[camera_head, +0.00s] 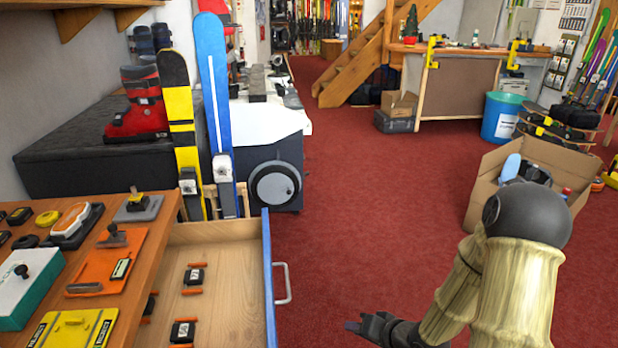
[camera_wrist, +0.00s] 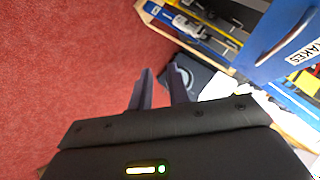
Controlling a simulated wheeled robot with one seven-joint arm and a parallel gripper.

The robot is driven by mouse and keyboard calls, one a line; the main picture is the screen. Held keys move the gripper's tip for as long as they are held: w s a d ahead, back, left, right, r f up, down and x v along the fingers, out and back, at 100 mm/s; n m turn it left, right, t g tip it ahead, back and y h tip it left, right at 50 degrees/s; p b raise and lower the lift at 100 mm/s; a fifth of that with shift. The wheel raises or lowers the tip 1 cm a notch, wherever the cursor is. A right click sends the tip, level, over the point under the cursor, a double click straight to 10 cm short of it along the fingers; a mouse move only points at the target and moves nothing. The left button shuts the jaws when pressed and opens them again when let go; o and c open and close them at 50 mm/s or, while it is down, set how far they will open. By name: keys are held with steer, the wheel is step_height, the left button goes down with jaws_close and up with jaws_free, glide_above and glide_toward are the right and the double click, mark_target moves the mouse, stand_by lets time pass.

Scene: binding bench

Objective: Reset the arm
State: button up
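My gripper (camera_head: 356,324) hangs over the red carpet at the bottom middle of the head view, to the right of the open drawer and clear of its handle. In the wrist view its two dark fingers (camera_wrist: 160,72) stand apart with a gap between them, and I see nothing held there. My arm comes in from the lower right, bent at a dark round joint. The drawer (camera_head: 267,245) is pulled out, with a blue front and a metal handle (camera_head: 283,283). Small black parts (camera_head: 194,276) lie inside it.
A wooden bench (camera_head: 150,285) with an orange plate (camera_head: 108,262) stands at left. Yellow (camera_head: 181,130) and blue (camera_head: 213,90) skis stand upright behind the drawer. An open cardboard box (camera_head: 486,190) sits at right beyond my arm. The carpet (camera_head: 360,200) between is clear.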

steer(key=s+d+r+n+g+h, duration=0.2)
steer(key=s+d+r+h, duration=0.2)
steer(key=d+r+h, duration=0.2)
steer(key=s+a+r+g, duration=0.3)
steer(key=s+r, duration=0.3)
steer(key=s, duration=0.2)
steer(key=w+a+p+v, duration=0.1)
steer(key=w+p+v, duration=0.2)
steer(key=p+v, duration=1.1)
steer(key=w+a+r+p+v, duration=0.1)
steer(key=w+p+v, duration=0.2)
steer(key=p+v, duration=1.1)
steer(key=shift+d+r+n+h+p, duration=0.4)
steer(key=shift+r+p, duration=0.1)
steer(key=shift+p, duration=0.35)
